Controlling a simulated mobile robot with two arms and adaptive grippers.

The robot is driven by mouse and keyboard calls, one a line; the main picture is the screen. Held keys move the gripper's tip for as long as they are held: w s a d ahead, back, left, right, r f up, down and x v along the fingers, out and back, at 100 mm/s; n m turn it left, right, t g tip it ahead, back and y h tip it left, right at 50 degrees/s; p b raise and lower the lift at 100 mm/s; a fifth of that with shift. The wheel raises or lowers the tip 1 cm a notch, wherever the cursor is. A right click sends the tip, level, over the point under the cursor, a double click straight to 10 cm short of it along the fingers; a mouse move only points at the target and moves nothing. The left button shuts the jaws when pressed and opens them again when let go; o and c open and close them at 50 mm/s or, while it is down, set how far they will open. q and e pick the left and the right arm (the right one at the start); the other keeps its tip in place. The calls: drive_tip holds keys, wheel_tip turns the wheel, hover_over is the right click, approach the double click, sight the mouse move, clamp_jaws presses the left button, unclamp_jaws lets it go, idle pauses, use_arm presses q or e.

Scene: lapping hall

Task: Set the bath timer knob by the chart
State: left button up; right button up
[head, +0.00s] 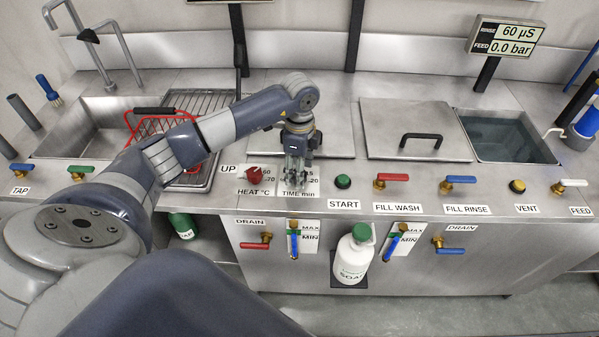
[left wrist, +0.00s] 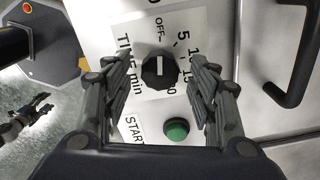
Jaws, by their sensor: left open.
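The black timer knob (left wrist: 160,72) sits on the TIME min dial plate in the left wrist view. Its white mark points up in that picture, towards OFF; the numbers run round its right side. My left gripper (left wrist: 163,68) is open, with one finger on each side of the knob; I cannot tell whether they touch it. In the head view my left gripper (head: 296,178) points down over the TIME plate (head: 300,192) and hides the knob. My right gripper (left wrist: 38,108) shows small at the left of the wrist view, away from the panel. I make out no chart.
The red HEAT knob (head: 256,175) is close left of the left gripper, and the green START button (head: 343,181) close right. A lid (head: 388,128) covers one tank; the rinse tank (head: 508,138) is open.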

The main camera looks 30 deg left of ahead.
use_arm(q)
drive_tip(key=shift+f, duration=1.3)
drive_tip(key=c, duration=1.1)
drive_tip(key=shift+o, duration=0.2)
